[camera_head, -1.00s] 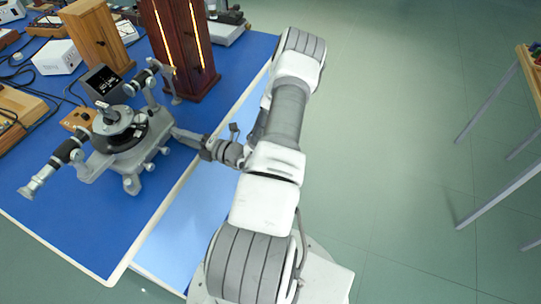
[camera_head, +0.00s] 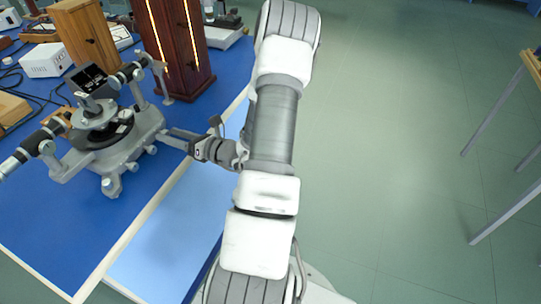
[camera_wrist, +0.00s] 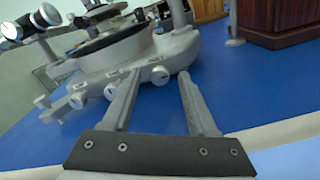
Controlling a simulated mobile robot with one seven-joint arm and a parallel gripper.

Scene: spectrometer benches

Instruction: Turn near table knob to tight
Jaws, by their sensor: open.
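The grey spectrometer (camera_head: 98,137) stands on the blue bench top, with a round dark table and two tube arms. Several small pale knobs line its base. In the wrist view one knob (camera_wrist: 160,75) shows between and beyond my fingertips. Two more, a middle knob (camera_wrist: 110,91) and a left knob (camera_wrist: 76,101), sit outside my left finger. The small labels above them are too blurred to read. My gripper (camera_wrist: 159,74) is open and empty, its fingers pointing at the base. In the head view my gripper (camera_head: 167,134) reaches the base's right side; contact cannot be told.
The blue bench (camera_head: 75,225) has a pale edge below my wrist. A dark red wooden cabinet (camera_head: 180,45) with glowing slits stands behind the spectrometer. A lighter wooden box (camera_head: 88,40) and a white box (camera_head: 48,59) stand at the back left.

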